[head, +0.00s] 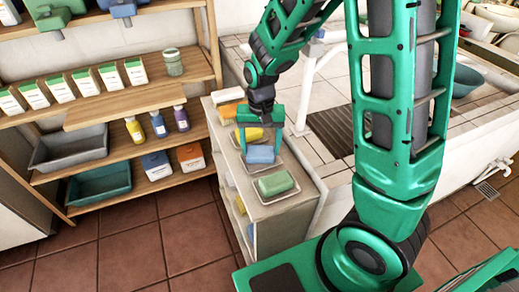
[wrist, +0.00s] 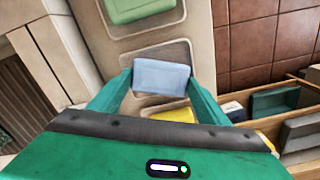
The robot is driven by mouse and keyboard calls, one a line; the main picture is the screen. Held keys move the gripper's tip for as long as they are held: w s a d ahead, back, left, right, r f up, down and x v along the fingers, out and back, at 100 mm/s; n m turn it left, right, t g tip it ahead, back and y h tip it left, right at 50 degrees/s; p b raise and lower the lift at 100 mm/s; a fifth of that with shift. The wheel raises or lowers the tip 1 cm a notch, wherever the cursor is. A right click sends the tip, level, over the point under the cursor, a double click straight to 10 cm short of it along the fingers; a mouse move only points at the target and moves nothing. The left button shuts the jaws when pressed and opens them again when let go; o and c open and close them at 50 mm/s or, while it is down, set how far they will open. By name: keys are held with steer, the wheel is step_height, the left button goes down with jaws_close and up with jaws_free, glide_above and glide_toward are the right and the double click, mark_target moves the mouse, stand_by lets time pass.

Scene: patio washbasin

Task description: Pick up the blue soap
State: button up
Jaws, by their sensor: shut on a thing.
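The blue soap (head: 260,154) is a light blue block above its dish on the narrow cabinet top in the head view. In the wrist view the blue soap (wrist: 161,77) sits between the fingertips of my gripper (wrist: 158,82). My gripper (head: 259,150) points down and its fingers are shut on the soap's two sides. I cannot tell whether the soap still touches its dish. The soap's lower side is hidden.
A green soap (head: 275,184) lies in the nearest dish, in front of the blue one. A yellow soap (head: 249,133) and an orange soap (head: 229,111) lie behind it. A wooden shelf (head: 140,97) with boxes and bottles stands at left. A tiled basin counter (head: 330,90) is at right.

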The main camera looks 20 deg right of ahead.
mark_target(258, 152)
steer(key=shift+r, duration=0.5)
steer(key=r, duration=0.2)
steer(key=a+r, duration=0.1)
steer(key=shift+s+r, duration=0.25)
steer(key=shift+r, duration=0.15)
steer(key=s+a+r, duration=0.5)
steer(key=a+r, duration=0.1)
steer(key=a, duration=0.3)
steer(key=shift+s, duration=0.2)
